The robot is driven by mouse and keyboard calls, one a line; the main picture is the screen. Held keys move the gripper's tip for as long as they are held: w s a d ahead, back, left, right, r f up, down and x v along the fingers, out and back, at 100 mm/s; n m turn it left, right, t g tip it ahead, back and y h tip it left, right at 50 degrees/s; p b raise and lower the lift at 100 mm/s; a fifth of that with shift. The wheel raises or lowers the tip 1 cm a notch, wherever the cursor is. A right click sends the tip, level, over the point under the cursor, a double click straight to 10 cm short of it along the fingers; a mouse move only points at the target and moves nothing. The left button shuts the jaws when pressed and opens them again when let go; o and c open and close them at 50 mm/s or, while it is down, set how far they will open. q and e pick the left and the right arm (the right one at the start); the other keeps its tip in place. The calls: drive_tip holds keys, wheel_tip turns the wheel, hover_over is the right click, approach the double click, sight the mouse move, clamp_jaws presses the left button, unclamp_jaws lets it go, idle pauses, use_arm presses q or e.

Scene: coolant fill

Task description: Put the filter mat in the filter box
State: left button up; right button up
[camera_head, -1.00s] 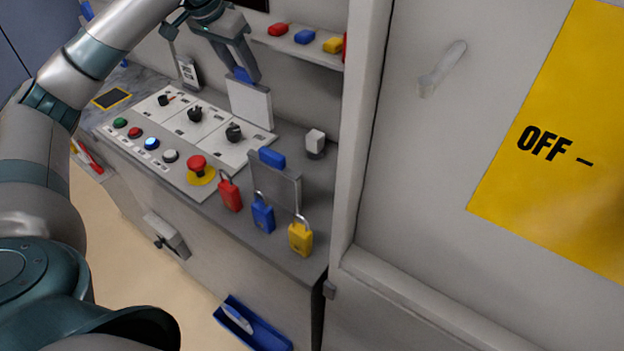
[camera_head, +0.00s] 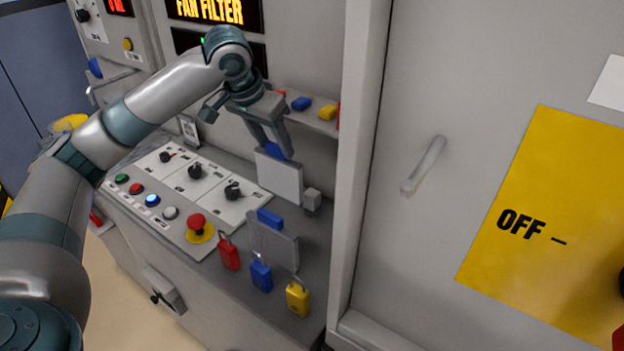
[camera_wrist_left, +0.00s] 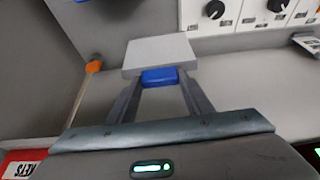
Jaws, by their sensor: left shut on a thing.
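The filter mat, a flat pale panel (camera_head: 279,178) with a blue grip tab (camera_head: 275,151), hangs below my left gripper (camera_head: 274,147). The gripper's fingers are shut on the blue tab. The mat is upright above the console's back part, near a small pale block. In the left wrist view the mat (camera_wrist_left: 160,54) extends beyond the fingers, with the tab (camera_wrist_left: 160,77) between the tips of my left gripper (camera_wrist_left: 159,84). I cannot make out a filter box for certain in these views. My right gripper is not in view.
A darker grey panel with a blue tab (camera_head: 269,218) stands behind red (camera_head: 229,253), blue (camera_head: 261,275) and yellow (camera_head: 298,298) padlocks. Control knobs and a red stop button (camera_head: 196,222) lie left. A shelf (camera_head: 312,121) and tall cabinet door (camera_head: 420,240) bound the right.

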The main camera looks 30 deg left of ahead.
use_arm(q)
drive_tip(key=s+d+f+p, duration=0.1)
drive_tip(key=d+f+p, duration=0.2)
drive_tip(key=d, duration=0.6)
drive_tip(key=shift+s+d+p, duration=0.2)
drive_tip(key=shift+d+p, duration=0.1)
drive_tip(key=shift+d+f, duration=0.1)
wheel_tip(320, 180, down, 4)
drive_tip(key=shift+d+r+p, duration=0.1)
drive_tip(key=shift+d+p, duration=0.05)
drive_tip(key=shift+p, duration=0.75)
